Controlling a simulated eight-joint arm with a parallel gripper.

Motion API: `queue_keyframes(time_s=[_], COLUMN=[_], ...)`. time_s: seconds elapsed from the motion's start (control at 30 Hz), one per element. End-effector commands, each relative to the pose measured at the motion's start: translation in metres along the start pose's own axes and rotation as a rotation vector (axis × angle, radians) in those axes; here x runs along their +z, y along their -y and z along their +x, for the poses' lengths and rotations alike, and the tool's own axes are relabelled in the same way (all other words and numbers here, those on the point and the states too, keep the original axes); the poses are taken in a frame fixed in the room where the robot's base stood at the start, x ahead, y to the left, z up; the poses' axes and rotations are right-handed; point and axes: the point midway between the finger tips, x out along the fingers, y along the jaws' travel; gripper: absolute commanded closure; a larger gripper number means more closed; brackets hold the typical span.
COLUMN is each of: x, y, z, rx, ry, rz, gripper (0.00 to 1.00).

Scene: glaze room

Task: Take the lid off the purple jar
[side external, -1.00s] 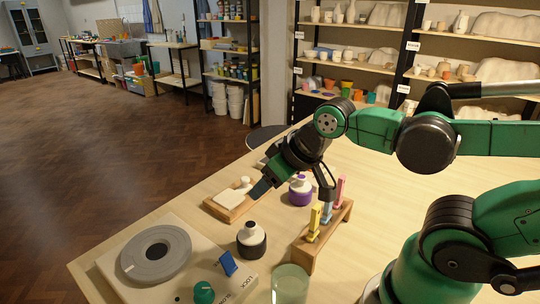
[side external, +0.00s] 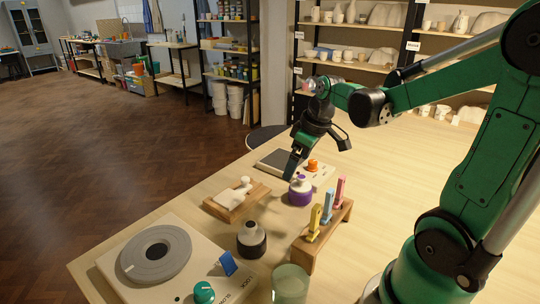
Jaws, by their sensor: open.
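The purple jar (side external: 300,193) stands upright on the table, with a purple body and a pale top that has a small darker knob. The top sits on the jar. My gripper (side external: 290,172) points down just left of and above the jar's top in the picture. Its jaws are open, with nothing seen between them. The fingers overlap in this view, so I cannot tell whether they touch the lid or are behind it.
A wooden board (side external: 216,211) with a white knobbed piece lies left of the jar. A dark-banded jar (side external: 251,240) stands in front. A rack (side external: 328,240) with coloured upright tools is close on the right. A device with an orange knob (side external: 312,164) stands behind.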

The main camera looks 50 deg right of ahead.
Motion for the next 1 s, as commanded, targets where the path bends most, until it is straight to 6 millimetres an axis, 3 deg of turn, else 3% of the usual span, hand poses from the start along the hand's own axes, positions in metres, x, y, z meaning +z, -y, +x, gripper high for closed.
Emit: queue_keyframes(time_s=[0.1,0.23,0.7,1.0], x=[0.011,0.017,0.019,0.02], y=[-0.027,-0.038,-0.036,-0.035], z=[0.01,0.016,0.064,0.071], rx=[-0.034,-0.058,-0.06,-0.059], ry=[0.03,0.041,0.042,0.042], rz=[-0.021,-0.042,-0.048,-0.048], gripper=[0.0,0.0,0.0,0.0])
